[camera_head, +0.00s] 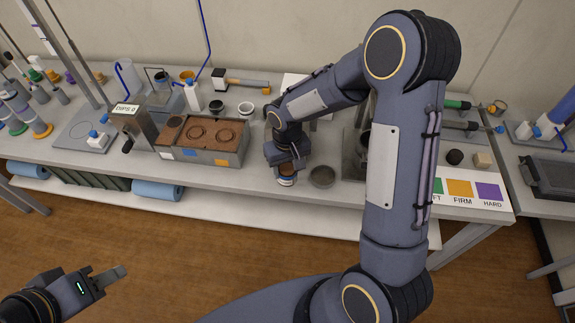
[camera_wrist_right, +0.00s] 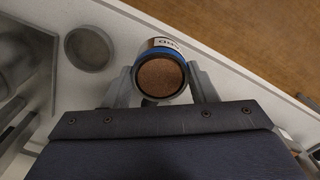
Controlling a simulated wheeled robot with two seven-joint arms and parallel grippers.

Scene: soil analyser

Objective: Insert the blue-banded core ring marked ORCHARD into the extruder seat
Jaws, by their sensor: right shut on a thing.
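My right gripper (camera_head: 286,168) is shut on a core ring (camera_head: 286,180) near the front edge of the bench. In the right wrist view the ring (camera_wrist_right: 160,74) sits between the two fingertips (camera_wrist_right: 164,86). It shows a blue band, a pale label too small to read surely, and brown soil inside. A grey metal stand (camera_head: 354,158), probably the extruder, is to the right, partly hidden behind my right arm; its seat cannot be made out. My left gripper (camera_head: 108,278) is at lower left, away from the bench, seen edge-on.
A shallow round grey dish (camera_head: 322,177) lies just right of the held ring. A soil tray (camera_head: 226,154) with ring-shaped marks stands to the left. A colour card (camera_head: 462,203) lies at the right, with a dark ball and a beige cube behind it. Bottles crowd the far left.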

